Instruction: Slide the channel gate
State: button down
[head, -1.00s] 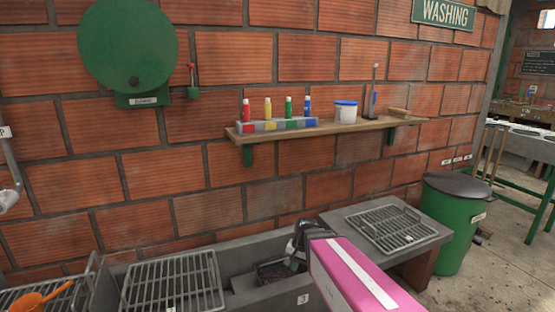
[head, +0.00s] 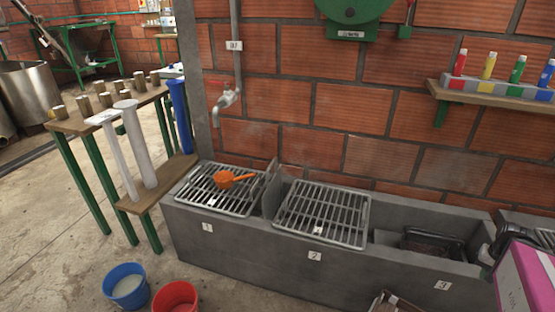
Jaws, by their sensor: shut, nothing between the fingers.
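A long grey concrete channel (head: 255,250) runs along the brick wall, with sections labelled 1, 2 and 3. A thin upright grey plate (head: 271,190), which looks like the channel gate, stands across the channel between sections 1 and 2. Its lower part is hidden by the channel wall and the grates. My gripper (head: 488,256) is at the right edge, by section 3, far to the right of the plate. It is shut and holds nothing, and is partly hidden by my pink arm link.
Metal grates cover section 1 (head: 190,190) and section 2 (head: 350,217); an orange scoop (head: 223,180) lies on the first. A dark basket (head: 433,246) sits in section 3. A tap (head: 228,98) hangs above. A blue bucket (head: 125,287) and red bucket (head: 176,298) stand in front.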

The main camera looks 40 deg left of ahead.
aim_at(272, 199)
jog(key=u, duration=2.05)
